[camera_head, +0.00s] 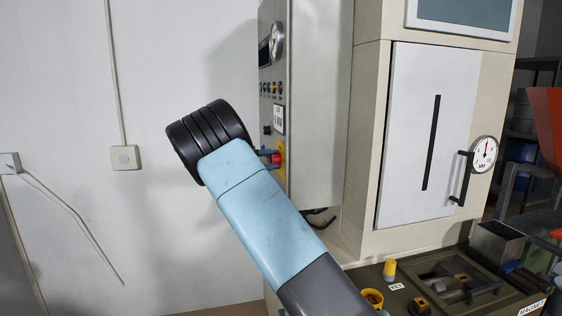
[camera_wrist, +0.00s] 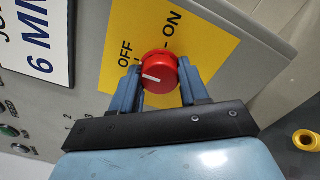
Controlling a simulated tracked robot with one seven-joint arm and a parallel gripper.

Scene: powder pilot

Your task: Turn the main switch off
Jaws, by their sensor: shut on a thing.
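The main switch is a red round knob (camera_wrist: 160,70) on a yellow plate (camera_wrist: 205,45) marked OFF and ON in the wrist view. A short white mark on the knob's face lies toward the left of the picture, on the OFF-label side. My gripper (camera_wrist: 159,82) is shut on the knob, with one blue finger on each side of it. In the head view the red knob (camera_head: 276,158) shows small beside the yellow plate, at the front of the grey control box (camera_head: 318,110). My wrist and arm hide part of the plate there.
The box also carries a gauge (camera_head: 277,42), several coloured buttons (camera_head: 271,88) and a white label (camera_head: 279,120). A cream cabinet with a white door (camera_head: 420,130) and black handle stands to the right. The wall on the left is mostly clear.

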